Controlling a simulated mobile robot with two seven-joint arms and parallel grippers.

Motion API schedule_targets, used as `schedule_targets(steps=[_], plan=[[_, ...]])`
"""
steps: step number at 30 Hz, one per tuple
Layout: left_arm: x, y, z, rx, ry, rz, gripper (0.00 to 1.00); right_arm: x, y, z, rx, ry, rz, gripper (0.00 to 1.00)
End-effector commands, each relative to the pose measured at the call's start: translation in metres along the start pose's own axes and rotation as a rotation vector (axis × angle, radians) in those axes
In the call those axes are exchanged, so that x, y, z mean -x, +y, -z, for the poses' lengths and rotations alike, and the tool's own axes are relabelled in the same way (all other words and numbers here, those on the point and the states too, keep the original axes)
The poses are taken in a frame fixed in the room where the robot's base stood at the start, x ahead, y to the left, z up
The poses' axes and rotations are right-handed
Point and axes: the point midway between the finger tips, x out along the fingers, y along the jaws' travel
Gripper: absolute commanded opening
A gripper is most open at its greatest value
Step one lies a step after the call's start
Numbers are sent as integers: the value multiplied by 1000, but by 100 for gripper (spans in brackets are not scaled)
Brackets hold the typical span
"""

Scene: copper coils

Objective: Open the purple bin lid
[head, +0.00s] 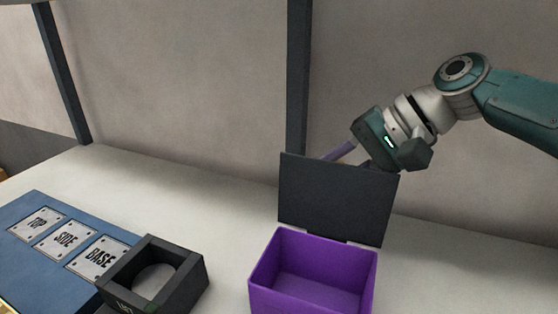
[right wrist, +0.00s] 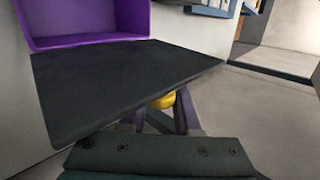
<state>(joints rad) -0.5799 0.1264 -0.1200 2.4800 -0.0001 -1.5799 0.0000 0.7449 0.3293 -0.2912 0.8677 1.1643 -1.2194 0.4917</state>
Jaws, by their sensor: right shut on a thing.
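The purple bin (head: 313,275) stands on the pale table with its inside open to view. Its dark lid (head: 338,200) is swung up and back, standing nearly upright at the bin's rear edge. In the right wrist view, the lid (right wrist: 125,85) and the purple bin (right wrist: 85,22) also show. My right gripper (head: 340,152) is behind the lid's top, its fingertips partly hidden by it. In the right wrist view, its purple fingers are shut on a yellow knob (right wrist: 163,101) on the lid's outer side. My left gripper is not in view.
A black square block with a round hole (head: 157,277) stands left of the bin. A blue panel (head: 40,235) with TOP, SIDE and BASE plates lies farther left. A dark post (head: 298,80) stands at the wall behind. The table right of the bin is clear.

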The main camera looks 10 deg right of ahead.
Motion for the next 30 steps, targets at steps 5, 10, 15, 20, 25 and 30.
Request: schedule_targets(steps=[5,10,15,20,25,30], plan=[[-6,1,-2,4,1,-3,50,-3,3,-1,-34,-31,-1,0],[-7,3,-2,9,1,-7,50,-3,3,-2,-46,-42,-2,0],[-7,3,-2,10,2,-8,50,-3,3,-2,-48,-44,-2,0],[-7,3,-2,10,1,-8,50,-3,3,-2,-47,-43,-3,0],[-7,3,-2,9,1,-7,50,-3,3,-2,-47,-44,-3,48],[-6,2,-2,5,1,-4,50,-2,3,-2,-47,-44,-2,61]])
